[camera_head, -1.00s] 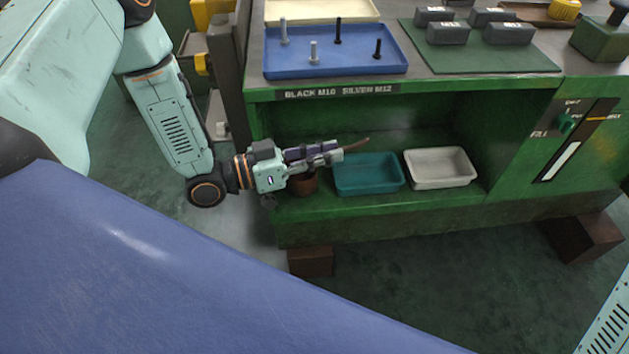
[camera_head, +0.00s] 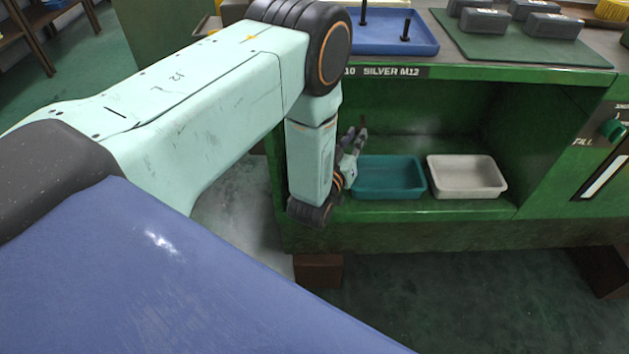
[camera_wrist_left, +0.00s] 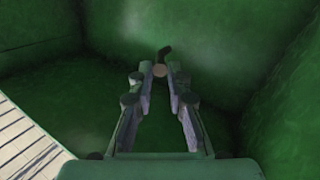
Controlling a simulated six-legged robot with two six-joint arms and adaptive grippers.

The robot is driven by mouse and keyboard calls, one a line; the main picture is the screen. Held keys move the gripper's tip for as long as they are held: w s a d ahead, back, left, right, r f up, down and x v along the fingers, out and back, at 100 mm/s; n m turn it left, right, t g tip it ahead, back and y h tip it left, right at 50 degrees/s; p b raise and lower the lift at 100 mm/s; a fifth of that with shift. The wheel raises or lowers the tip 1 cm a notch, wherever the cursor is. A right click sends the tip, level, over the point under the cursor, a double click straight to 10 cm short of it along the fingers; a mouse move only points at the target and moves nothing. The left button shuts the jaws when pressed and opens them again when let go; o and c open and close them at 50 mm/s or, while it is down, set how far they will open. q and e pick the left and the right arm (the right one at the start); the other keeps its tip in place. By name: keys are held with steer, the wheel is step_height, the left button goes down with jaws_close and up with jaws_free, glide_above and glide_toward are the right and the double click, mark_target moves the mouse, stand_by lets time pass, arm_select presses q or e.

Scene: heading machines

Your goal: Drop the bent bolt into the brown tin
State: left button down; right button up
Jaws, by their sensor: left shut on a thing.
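My left gripper (camera_head: 356,138) is inside the green bay, its fingers pointing up and toward the back. It is shut on the bent bolt (camera_head: 363,121), whose dark end shows small at the fingertips. The brown tin is hidden in the head view, where my left arm covers that corner of the bay. It does not show in the left wrist view. My right gripper is out of view.
A teal tray (camera_head: 390,178) and a white tray (camera_head: 467,176) stand on the bay floor, right of the left gripper. The bench top above holds a blue bolt tray (camera_head: 395,42) and grey blocks (camera_head: 484,21) on a green mat. Green walls (camera_wrist_left: 275,90) close in around the gripper.

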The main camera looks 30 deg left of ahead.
arm_select(q)
steer(key=s+a+n+g+y+b, duration=0.3)
steer(key=s+a+n+g+y, duration=0.2)
steer(key=a+n+g+y, duration=0.5)
step_height(320, 180, down, 6)
steer(key=d+t+y+b, duration=0.2)
steer(key=t+b, duration=0.1)
steer(key=b, duration=0.1)
steer(key=shift+d+f+m+b, duration=0.15)
steer(key=shift+d+m+b, duration=0.15)
steer(key=shift+m+b, duration=0.1)
steer(key=c, duration=1.2)
jaws_free()
